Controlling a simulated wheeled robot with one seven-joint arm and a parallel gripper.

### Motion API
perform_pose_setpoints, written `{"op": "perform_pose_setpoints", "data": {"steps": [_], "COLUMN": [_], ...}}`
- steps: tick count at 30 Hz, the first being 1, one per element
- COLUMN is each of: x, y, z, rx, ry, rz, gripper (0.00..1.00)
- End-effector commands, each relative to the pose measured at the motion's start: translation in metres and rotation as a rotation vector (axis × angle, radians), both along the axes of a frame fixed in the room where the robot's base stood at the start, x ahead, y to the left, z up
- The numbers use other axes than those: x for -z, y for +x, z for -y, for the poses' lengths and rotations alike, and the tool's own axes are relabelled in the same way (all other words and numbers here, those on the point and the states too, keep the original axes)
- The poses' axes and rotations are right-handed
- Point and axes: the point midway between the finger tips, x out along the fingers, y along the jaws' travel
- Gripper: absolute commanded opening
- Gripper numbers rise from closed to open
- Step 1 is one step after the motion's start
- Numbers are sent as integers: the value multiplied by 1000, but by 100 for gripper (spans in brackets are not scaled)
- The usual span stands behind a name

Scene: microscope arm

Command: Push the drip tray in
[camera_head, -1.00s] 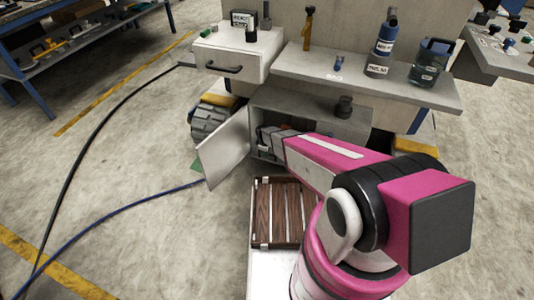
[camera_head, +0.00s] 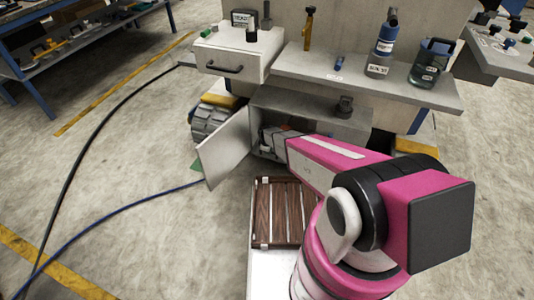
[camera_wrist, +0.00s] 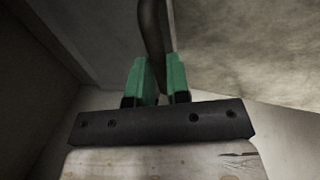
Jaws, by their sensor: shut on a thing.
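My gripper (camera_wrist: 157,80) has two green fingers, shut on a dark curved bar (camera_wrist: 152,30) that runs up and away between them in the wrist view. What the bar belongs to cannot be told. In the head view my gripper (camera_head: 276,142) reaches into the open grey cabinet (camera_head: 300,103) below the worktop, and my pink arm covers much of the opening. No drip tray can be made out for certain; the cabinet's inside is dark and mostly hidden.
The cabinet's pale door (camera_head: 225,148) stands open to the left of my gripper. A closed drawer (camera_head: 228,62) with a dark handle is above it. Bottles and a jug (camera_head: 430,62) stand on the worktop (camera_head: 365,82). A blue hose (camera_head: 110,213) lies on the floor at left.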

Motion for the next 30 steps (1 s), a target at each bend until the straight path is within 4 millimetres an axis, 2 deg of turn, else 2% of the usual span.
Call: {"op": "perform_pose_setpoints", "data": {"steps": [1,7,10,17,18,20,21,30], "x": [1,1,0,-1,-1,-1,-1,-2], "y": [15,58,66,67,67,67,67,64], "z": [4,20,23,24,24,24,24,23], "rx": [2,1,0,-1,-2,-2,-2,-1], "ry": [-1,-1,-1,-2,-1,-2,-2,-1], "rz": [3,3,3,7,8,9,8,4], "gripper": [0,0,0,0,20,39,42,42]}}
